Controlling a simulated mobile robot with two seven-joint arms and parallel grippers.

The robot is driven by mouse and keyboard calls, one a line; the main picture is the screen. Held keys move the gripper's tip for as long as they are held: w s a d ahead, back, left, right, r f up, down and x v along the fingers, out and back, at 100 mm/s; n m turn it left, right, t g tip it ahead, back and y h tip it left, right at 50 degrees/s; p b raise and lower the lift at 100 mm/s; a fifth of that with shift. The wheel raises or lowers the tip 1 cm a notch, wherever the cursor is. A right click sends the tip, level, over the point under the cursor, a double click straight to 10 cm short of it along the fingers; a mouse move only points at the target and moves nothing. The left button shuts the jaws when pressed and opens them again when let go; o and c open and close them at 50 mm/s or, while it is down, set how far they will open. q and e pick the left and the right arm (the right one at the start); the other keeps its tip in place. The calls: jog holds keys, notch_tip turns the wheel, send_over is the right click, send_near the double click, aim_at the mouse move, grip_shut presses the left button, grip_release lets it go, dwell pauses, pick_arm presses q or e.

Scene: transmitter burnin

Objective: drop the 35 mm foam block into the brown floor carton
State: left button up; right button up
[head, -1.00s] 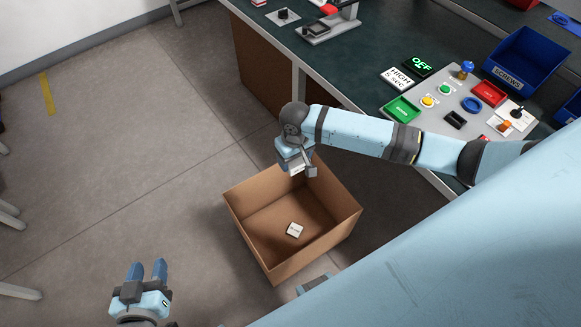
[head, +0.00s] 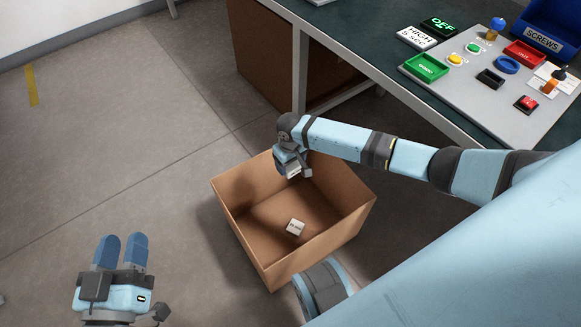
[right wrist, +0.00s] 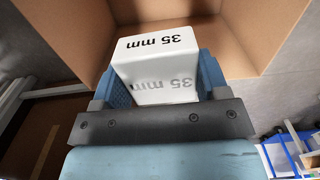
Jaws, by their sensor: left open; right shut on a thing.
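The 35 mm foam block (right wrist: 157,80) is white with "35 mm" printed on it. My right gripper (right wrist: 155,85) is shut on it, with blue fingers on both sides. In the head view the block (head: 294,174) shows as a small white patch under my right gripper (head: 293,165), over the back part of the brown floor carton (head: 348,215). The carton is open at the top, and its wall also fills the upper part of the right wrist view (right wrist: 70,30). My left gripper (head: 120,252) is open and empty, left of the carton.
A workbench (head: 375,65) with a grey panel (head: 475,85), a green tray (head: 426,67) and a blue screws bin (head: 540,40) stands behind right. The floor left of the carton is clear.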

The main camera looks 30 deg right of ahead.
aim_at(291, 168)
notch_tip(291, 168, down, 3)
jog(key=b, duration=0.3)
jog(key=shift+f, duration=0.2)
jog(key=shift+f+b, duration=0.25)
jog(key=shift+b, duration=0.3)
pick_arm(q)
jog(key=shift+m+g+h, duration=0.4)
jog(key=shift+g+h, duration=0.3)
jog(key=shift+d+f+b, duration=0.3)
jog(key=shift+f+b, duration=0.1)
jog(key=shift+f, duration=0.25)
jog(key=shift+d+f+b, duration=0.25)
jog(key=shift+f+b, duration=0.1)
jog(key=shift+f, duration=0.3)
jog(key=shift+d+f+b, duration=0.3)
jog(key=shift+f+b, duration=0.1)
jog(key=shift+f, duration=0.25)
pick_arm(e)
jog(key=shift+f, duration=0.95)
jog(key=o, duration=1)
